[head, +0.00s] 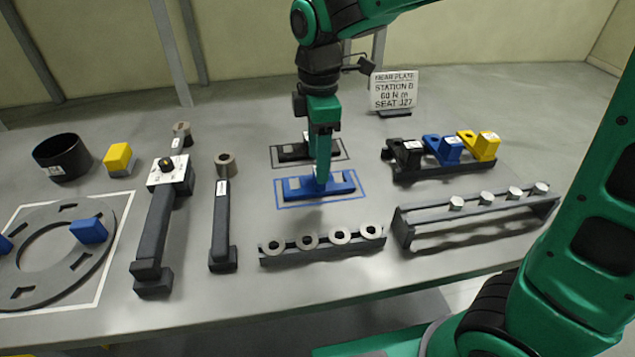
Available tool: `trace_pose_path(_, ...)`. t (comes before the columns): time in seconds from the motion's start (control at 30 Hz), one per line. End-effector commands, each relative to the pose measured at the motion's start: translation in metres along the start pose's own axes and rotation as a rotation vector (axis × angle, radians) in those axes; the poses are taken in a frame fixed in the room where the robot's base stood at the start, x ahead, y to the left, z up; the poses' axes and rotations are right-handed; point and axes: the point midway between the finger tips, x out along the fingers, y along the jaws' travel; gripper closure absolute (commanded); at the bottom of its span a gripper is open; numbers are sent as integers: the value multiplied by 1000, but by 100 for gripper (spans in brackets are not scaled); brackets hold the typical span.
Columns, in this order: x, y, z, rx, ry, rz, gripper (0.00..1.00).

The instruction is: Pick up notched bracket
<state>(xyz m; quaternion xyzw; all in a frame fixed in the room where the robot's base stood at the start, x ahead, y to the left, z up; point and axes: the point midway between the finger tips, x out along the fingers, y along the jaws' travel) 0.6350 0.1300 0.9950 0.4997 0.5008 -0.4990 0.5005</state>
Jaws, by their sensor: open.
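My gripper (321,176) points straight down over the middle of the table, and it is open. Its fingertips are at a long, low blue part (298,188) that lies inside a blue outline; the fingers hide part of its middle. A similar black part (290,153) lies behind it inside a black outline. A black bracket (405,156), a blue bracket (449,149) and a yellow bracket (486,145) stand in a row on a dark rack at the right. I cannot tell for certain which part is the notched bracket.
A rack of washers (322,250) lies in front, with a bolt rack (480,220) to its right. Two long tools (222,225) and (153,235) lie left. A grey ring plate (30,225), black bowl (62,160) and yellow block (119,158) are far left. A sign (394,90) stands behind.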

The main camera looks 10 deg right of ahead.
Motion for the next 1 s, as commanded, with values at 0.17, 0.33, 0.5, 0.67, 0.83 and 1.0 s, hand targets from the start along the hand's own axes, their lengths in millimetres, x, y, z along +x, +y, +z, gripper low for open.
trace_pose_path(0.17, 26, 0, 1, -1, -2, -4, 45)
trace_pose_path(0.33, 44, 0, 2, 0, -2, -3, 45)
trace_pose_path(0.5, 48, 1, 2, 1, -1, -1, 45)
trace_pose_path(0.67, 47, 1, 1, 1, -1, -1, 52)
trace_pose_path(0.83, 47, 1, 1, 1, -1, -1, 93)
trace_pose_path(1.0, 47, 1, 1, 1, 0, 0, 100)
